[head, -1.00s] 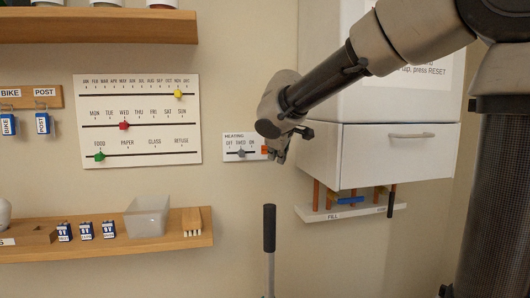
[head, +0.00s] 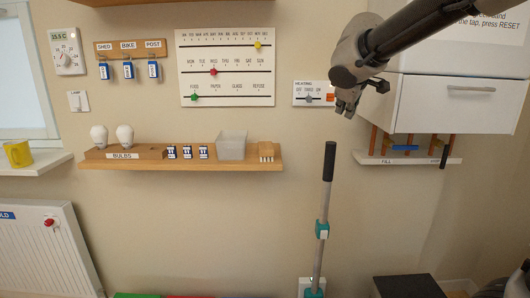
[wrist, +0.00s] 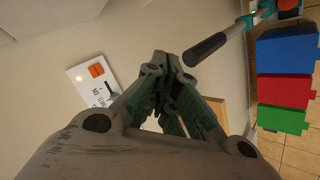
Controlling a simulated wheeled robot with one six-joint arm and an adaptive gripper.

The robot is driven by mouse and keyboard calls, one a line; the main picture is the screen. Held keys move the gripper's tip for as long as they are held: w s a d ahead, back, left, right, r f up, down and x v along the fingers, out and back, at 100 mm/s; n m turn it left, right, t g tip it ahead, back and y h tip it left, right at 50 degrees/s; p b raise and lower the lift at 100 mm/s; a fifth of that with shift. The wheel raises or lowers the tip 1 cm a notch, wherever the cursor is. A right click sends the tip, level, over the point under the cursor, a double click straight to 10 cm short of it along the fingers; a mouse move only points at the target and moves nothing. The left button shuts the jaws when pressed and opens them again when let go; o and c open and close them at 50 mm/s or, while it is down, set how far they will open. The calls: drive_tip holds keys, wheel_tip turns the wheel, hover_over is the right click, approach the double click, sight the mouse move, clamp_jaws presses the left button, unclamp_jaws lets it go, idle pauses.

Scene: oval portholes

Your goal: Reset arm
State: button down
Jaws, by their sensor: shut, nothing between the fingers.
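My gripper (head: 346,108) is shut and empty in the head view. It hangs in front of the wall, just right of the heating slider panel (head: 314,94), and overlaps the panel's right side. In the wrist view the closed fingers (wrist: 170,105) fill the middle, with nothing between them. The heating panel with its orange mark also shows in the wrist view (wrist: 92,84), left of the fingers. My arm reaches in from the upper right of the head view.
A black-handled pole (head: 329,163) stands below my gripper. A white boiler (head: 455,103) with pipes beneath is at right. A shelf (head: 180,165) with bulbs, tags and a tray is at left. Blue, red and green boxes (wrist: 285,88) show in the wrist view.

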drive_tip(key=s+d+f+m+g, duration=0.1)
drive_tip(key=s+d+f+m, duration=0.2)
drive_tip(key=s, duration=0.7)
drive_tip(key=s+d+f+m+g+y, duration=0.1)
drive_tip(key=s+d+f+m+g, duration=0.1)
drive_tip(key=s+d, duration=0.4)
drive_tip(key=s+d+f+m+g, duration=0.1)
drive_tip(key=s+d+f+m, duration=0.3)
drive_tip(key=s, duration=1.2)
wheel_tip(320, 180, down, 2)
drive_tip(key=shift+s+d+m+g+y, duration=0.3)
drive_tip(key=shift+d+m+y, duration=0.1)
drive_tip(key=shift+m, duration=0.1)
drive_tip(key=shift+w, duration=0.1)
